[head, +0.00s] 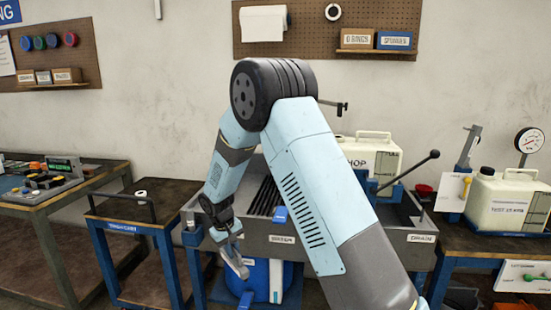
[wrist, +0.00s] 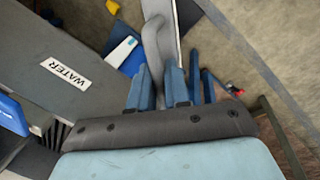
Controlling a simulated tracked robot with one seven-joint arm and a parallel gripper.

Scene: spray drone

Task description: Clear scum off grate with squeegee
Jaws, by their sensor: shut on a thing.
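My gripper (wrist: 158,84) is shut on a grey handle, which I take to be the squeegee (wrist: 158,35). In the head view the squeegee (head: 236,263) hangs tilted below my gripper (head: 224,232), outside the sink's front left corner. The grate (head: 265,196) shows as dark slats inside the grey sink (head: 340,243), partly hidden behind my arm. In the wrist view the sink wall (wrist: 35,45), labelled WATER, is at the left, apart from the squeegee. I cannot make out scum on the grate.
A blue container (head: 262,277) stands under the sink. A small blue piece (head: 281,214) sits at the sink's front rim. A lever (head: 410,170) and a white jug (head: 372,153) are behind the arm. A blue-framed cart (head: 130,215) stands at the left.

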